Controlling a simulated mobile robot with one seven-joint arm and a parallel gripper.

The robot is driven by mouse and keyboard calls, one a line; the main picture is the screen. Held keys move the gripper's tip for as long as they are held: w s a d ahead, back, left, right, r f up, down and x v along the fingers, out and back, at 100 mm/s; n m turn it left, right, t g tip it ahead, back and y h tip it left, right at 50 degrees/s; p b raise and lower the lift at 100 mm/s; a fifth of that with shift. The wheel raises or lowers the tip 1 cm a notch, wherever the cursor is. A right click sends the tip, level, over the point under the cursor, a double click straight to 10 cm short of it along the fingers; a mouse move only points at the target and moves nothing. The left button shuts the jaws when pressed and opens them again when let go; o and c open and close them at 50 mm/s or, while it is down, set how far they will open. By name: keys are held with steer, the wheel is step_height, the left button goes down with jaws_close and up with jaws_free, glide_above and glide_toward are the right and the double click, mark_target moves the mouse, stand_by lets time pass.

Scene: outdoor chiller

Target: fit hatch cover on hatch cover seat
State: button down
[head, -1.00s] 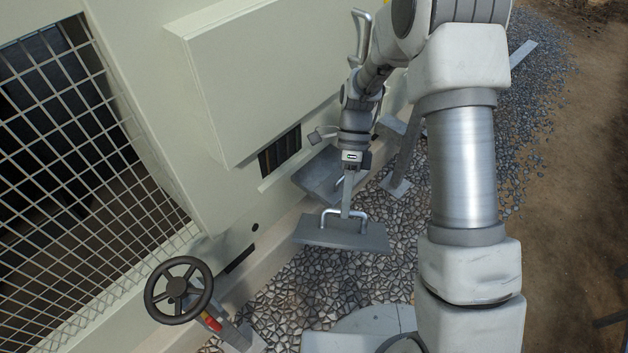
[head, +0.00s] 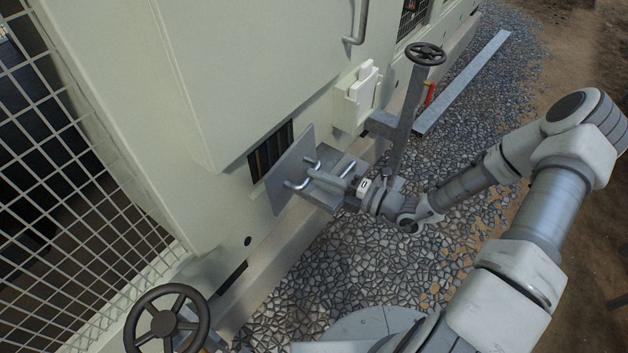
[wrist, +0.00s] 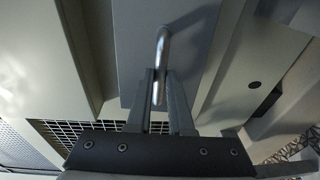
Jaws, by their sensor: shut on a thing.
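A dark slatted opening (head: 262,152) in the pale wall, apparently the hatch cover seat, is partly hidden behind the cover. I cannot tell whether the cover touches the wall.
A white box (head: 357,97) is on the wall to the right. A post carries a handwheel (head: 426,54); another handwheel (head: 167,320) stands at the lower left. Gravel (head: 330,265) covers the open ground.

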mark_target(301, 167)
steer(key=shift+w+d+f+m+t+h, duration=0.2)
steer(key=shift+w+f+m+t, duration=0.1)
steer(key=shift+w+f+t, duration=0.15)
steer(key=shift+w+d+f+m+t+h, duration=0.1)
steer(key=shift+w+f+m+t+h, duration=0.1)
steer(key=shift+w+f+m+t, duration=0.25)
steer(key=shift+s+d, duration=0.1)
steer(key=shift+s, duration=0.05)
steer(key=shift+t, duration=0.3)
steer(key=shift+p+x, duration=0.3)
steer(key=shift+x, duration=2.55)
steer(key=shift+a, duration=0.35)
steer(key=shift+p+x, duration=0.4)
steer(key=shift+x, duration=0.45)
steer(key=shift+c, duration=1.3)
jaws_free()
steer(key=shift+d, duration=0.15)
